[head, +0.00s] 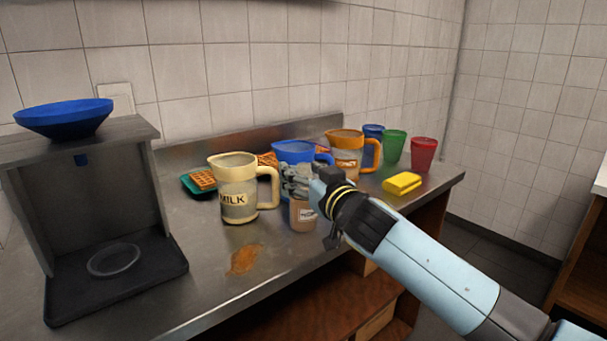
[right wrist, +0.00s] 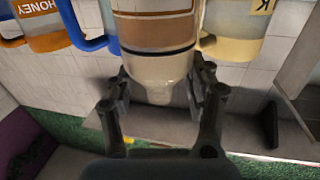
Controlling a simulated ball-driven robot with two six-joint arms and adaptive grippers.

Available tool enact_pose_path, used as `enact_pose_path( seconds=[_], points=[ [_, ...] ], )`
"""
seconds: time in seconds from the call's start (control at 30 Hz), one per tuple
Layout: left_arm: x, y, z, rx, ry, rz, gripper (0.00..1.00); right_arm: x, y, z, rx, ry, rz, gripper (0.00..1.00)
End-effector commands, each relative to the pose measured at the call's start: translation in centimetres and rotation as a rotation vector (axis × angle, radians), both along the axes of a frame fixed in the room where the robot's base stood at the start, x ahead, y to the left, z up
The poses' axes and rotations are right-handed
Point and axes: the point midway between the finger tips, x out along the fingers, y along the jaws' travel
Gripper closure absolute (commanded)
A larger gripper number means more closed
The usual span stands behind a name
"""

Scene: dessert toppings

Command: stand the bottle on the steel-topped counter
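The bottle (head: 303,215) is upright, brown with a pale label, over the steel-topped counter (head: 190,265), just right of the milk jug. The head view does not show clearly whether its base touches the steel. My right gripper (head: 297,178) is at the bottle's upper part and hides its top. In the right wrist view, which is upside down, the bottle (right wrist: 155,35) is between the fingers of my right gripper (right wrist: 162,90), with a finger close against each side of its tapered shoulder. My left gripper is not in view.
Close behind stand the milk jug (head: 237,195), a blue jug (head: 293,152) and a honey jug (head: 346,150). Several cups and a yellow sponge (head: 402,183) are at the right. A dispenser stand (head: 115,270) is at the left. A brown spill (head: 244,260) marks the open front counter.

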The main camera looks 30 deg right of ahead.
Motion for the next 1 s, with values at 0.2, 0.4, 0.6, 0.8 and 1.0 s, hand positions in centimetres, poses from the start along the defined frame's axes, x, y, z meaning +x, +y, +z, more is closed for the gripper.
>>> enact_pose_path(
  seconds=[0.2,0.4,0.6,0.8,1.0],
  points=[
    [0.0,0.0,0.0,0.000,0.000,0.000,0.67,0.0,0.0,0.1,0.000,-0.001,0.000,0.32],
    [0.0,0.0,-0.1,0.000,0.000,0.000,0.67,-0.3,0.0,0.0,-0.001,-0.001,0.000,0.32],
    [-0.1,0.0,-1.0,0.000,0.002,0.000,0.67,-3.5,0.5,-0.2,-0.002,0.000,0.002,0.32],
    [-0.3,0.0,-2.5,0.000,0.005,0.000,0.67,-8.0,1.0,-0.3,-0.004,0.001,0.002,0.32],
    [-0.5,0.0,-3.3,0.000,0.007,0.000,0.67,-11.1,1.4,-0.1,-0.002,0.000,0.001,0.32]
  ],
)
